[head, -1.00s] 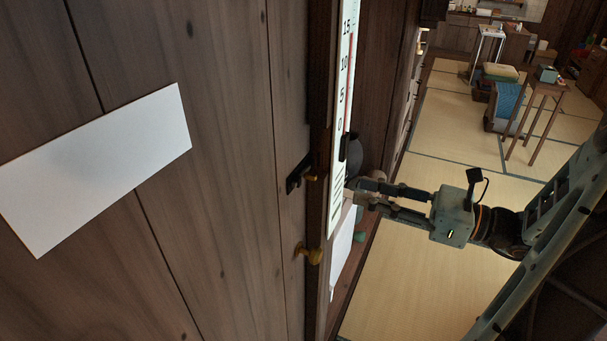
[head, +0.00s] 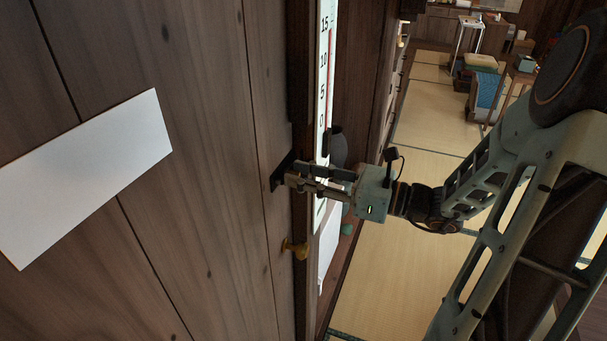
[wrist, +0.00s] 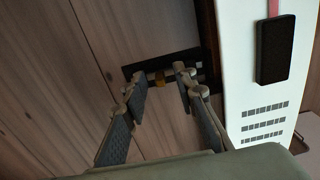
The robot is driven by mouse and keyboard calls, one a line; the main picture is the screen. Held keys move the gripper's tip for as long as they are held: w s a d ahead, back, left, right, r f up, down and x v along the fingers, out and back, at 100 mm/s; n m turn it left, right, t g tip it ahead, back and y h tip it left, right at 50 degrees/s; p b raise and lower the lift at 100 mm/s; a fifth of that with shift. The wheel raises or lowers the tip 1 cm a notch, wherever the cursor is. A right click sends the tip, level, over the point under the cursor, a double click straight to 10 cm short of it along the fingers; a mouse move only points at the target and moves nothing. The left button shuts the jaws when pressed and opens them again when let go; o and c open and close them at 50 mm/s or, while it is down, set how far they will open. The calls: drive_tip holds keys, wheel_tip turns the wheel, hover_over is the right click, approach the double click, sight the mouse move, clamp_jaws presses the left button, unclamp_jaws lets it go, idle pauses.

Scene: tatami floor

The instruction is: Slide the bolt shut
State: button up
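The bolt is a dark metal fitting (head: 280,173) at the edge of the brown plank door (head: 225,150). In the wrist view its dark plate (wrist: 135,70) lies across the door edge, with a small brass knob (wrist: 160,78) near the middle. My gripper (head: 292,172) reaches in from the right to the bolt. In the wrist view my gripper (wrist: 159,80) is open, with one finger on either side of the brass knob and a gap showing to each. Whether the fingertips touch the plate cannot be told. In the head view the fingers hide the knob.
A brass door knob (head: 297,250) sticks out below the bolt. A blank white sheet (head: 85,175) is on the door. Tatami floor (head: 385,270) lies open at right.

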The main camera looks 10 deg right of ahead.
drive_tip(key=shift+c, duration=0.3)
clamp_jaws()
drive_tip(key=shift+w+d+r+p, duration=0.15)
drive_tip(key=shift+w+d+p, duration=0.1)
drive_tip(key=shift+w+p, duration=0.15)
drive_tip(key=shift+w+d, duration=0.3)
drive_tip(key=shift+w, duration=0.05)
drive_tip(key=shift+o, duration=0.3)
unclamp_jaws()
drive_tip(key=shift+d, duration=0.1)
